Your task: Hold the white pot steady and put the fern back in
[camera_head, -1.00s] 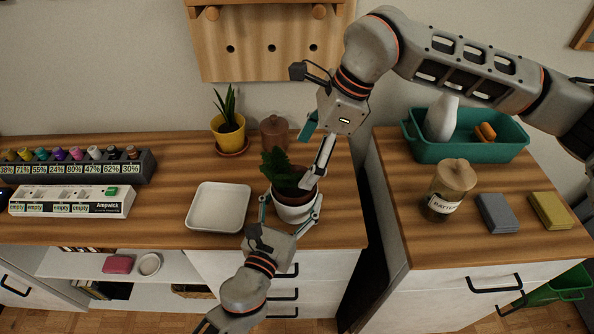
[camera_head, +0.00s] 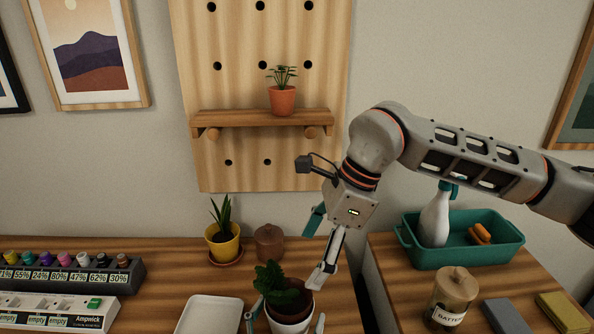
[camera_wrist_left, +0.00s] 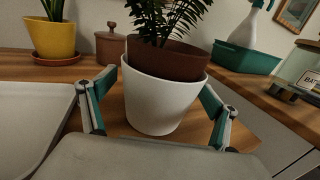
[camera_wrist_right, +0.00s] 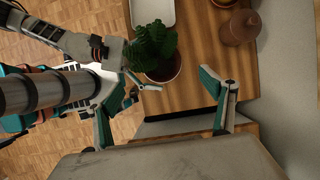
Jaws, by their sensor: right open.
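The white pot (camera_head: 290,326) stands on the wooden desk at the bottom of the head view. It shows fully in the left wrist view (camera_wrist_left: 160,105). The fern (camera_head: 268,277), in a brown inner pot (camera_wrist_left: 165,57), sits inside the white pot, its brown rim standing above the white rim. My left gripper (camera_wrist_left: 160,92) has its fingers on both sides of the white pot and looks shut on it. My right gripper (camera_head: 313,257) is open and empty, above and right of the fern. The right wrist view shows the fern (camera_wrist_right: 150,45) beyond its fingers.
A yellow pot (camera_head: 223,243) and a brown lidded jar (camera_head: 269,243) stand behind the fern. A white tray (camera_head: 210,316) lies left. A terracotta plant (camera_head: 282,98) stands on the wall shelf. Right, across a gap, are a teal bin (camera_head: 465,245) and a battery jar (camera_head: 450,300).

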